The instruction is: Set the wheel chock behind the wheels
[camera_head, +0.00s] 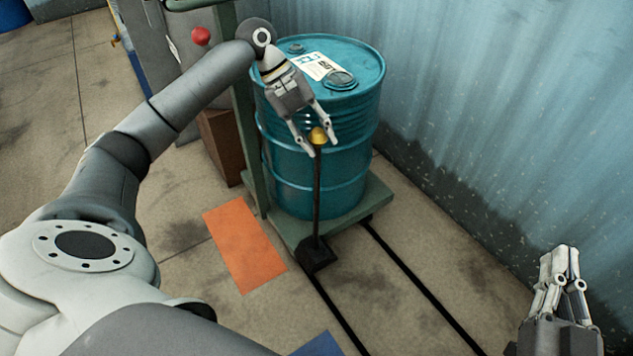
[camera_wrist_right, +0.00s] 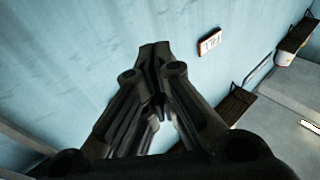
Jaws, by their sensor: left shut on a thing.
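The wheel chock (camera_head: 318,256) is a black block with an upright black rod and a yellow knob (camera_head: 318,135) on top. My left gripper (camera_head: 323,148) is shut on the knob from above. The block is close to the near edge of the green cart platform (camera_head: 352,204), at the left dark floor strip. I cannot tell whether it touches the floor or a wheel. A wheel (camera_head: 367,219) shows only partly under the platform; the others are hidden. My right gripper (camera_head: 560,262) is empty at the lower right, its fingertips together in the right wrist view (camera_wrist_right: 155,50).
A teal drum (camera_head: 318,170) stands on the cart. Two dark strips (camera_head: 420,288) run along the floor towards me. An orange patch (camera_head: 245,245) lies left of the chock, a blue patch (camera_head: 316,345) nearer. A corrugated wall (camera_head: 480,110) bounds the right side. Floor is bare between strips.

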